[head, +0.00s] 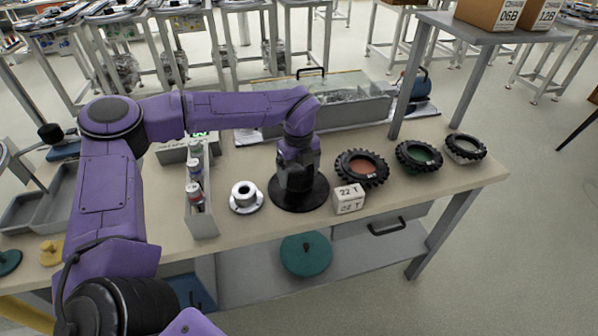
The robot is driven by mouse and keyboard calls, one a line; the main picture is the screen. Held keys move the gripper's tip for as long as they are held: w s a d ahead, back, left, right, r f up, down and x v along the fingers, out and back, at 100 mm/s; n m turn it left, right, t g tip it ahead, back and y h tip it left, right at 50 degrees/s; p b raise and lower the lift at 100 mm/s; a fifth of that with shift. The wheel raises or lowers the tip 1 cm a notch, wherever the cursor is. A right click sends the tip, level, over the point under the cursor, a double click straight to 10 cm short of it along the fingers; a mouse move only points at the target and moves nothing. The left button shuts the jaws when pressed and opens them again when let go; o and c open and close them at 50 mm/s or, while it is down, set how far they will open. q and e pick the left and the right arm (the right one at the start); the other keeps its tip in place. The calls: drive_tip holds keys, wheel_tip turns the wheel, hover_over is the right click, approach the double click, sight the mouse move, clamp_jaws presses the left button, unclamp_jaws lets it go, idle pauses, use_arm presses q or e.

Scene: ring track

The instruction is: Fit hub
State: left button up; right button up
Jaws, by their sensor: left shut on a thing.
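My left gripper (298,186) points straight down over a black round disc (298,205) on the workbench. It is shut at the middle of this disc; the fingertips and the exact grip are hard to make out against the black. A white block marked "22 T" (348,200) stands to the right of the disc. My right gripper is not in view.
Black toothed rings with an orange centre (361,166), a green centre (418,156) and a grey centre (465,148) lie at right. A narrow grey bin (202,225) stands left; a long clear-fronted box (345,110) is behind. A teal disc (306,255) is below the bench top.

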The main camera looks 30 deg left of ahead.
sight(299, 169)
use_arm(q)
drive_tip(key=shift+f+b, duration=0.9)
drive_tip(key=shift+f, duration=0.2)
idle(0.6)
drive_tip(key=o, duration=1.3)
drive_tip(key=shift+o, duration=0.2)
wheel_tip(299, 169, up, 11)
drive_tip(key=shift+f+b, duration=0.15)
drive_tip(key=shift+b, duration=0.25)
